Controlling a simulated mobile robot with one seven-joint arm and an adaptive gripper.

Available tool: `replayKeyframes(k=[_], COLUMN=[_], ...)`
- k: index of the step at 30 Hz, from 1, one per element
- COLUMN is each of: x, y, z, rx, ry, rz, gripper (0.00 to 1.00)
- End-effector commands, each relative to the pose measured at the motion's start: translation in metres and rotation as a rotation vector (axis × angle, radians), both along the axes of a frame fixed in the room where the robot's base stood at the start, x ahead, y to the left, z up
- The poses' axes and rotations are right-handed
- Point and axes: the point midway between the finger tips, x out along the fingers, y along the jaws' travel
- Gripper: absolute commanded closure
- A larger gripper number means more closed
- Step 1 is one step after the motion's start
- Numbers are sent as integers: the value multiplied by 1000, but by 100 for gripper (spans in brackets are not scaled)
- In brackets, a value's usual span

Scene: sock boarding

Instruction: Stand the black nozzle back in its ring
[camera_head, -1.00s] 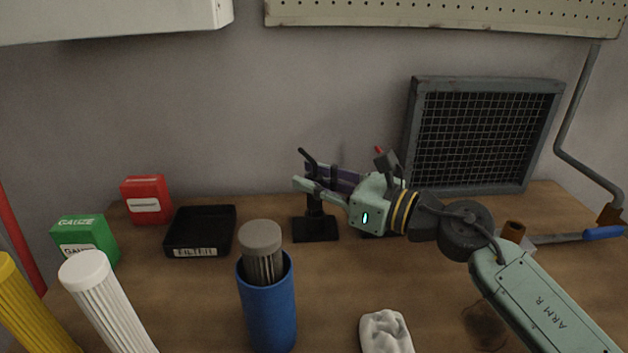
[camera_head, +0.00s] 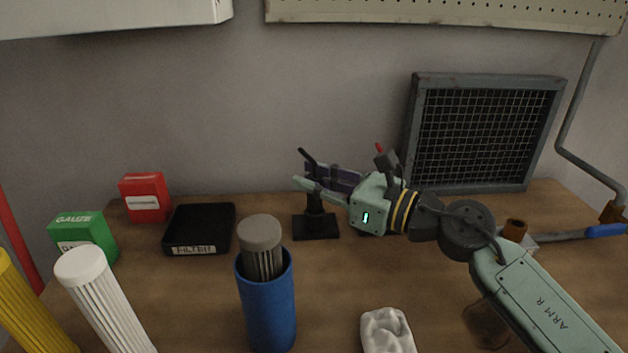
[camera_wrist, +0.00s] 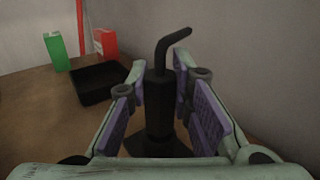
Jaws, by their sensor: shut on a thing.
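The black nozzle (camera_wrist: 159,98) stands upright between the purple pads of my gripper (camera_wrist: 168,108) in the wrist view, its bent tip pointing up and right. In the head view, the bent tip (camera_head: 307,156) shows above my gripper (camera_head: 318,176), which is shut on the nozzle. A black stand with a flat square base (camera_head: 316,227) is directly below. The ring cannot be made out apart from the nozzle and stand, so I cannot tell whether the nozzle is seated in it.
A black filter tray (camera_head: 199,229), a red box (camera_head: 146,198) and a green gauze box (camera_head: 83,236) stand left. A blue cup (camera_head: 268,305) holds a grey filter in front. A white crumpled cloth (camera_head: 387,331) lies front right. A mesh panel (camera_head: 484,132) leans behind.

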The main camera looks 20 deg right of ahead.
Motion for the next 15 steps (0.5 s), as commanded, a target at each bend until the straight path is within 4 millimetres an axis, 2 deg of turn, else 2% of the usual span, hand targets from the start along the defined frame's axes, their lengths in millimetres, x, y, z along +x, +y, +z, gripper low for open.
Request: replayKeyframes(k=[15], x=[0], y=[0], z=[-6], rx=[1], ry=[1], rz=[0], gripper=[100])
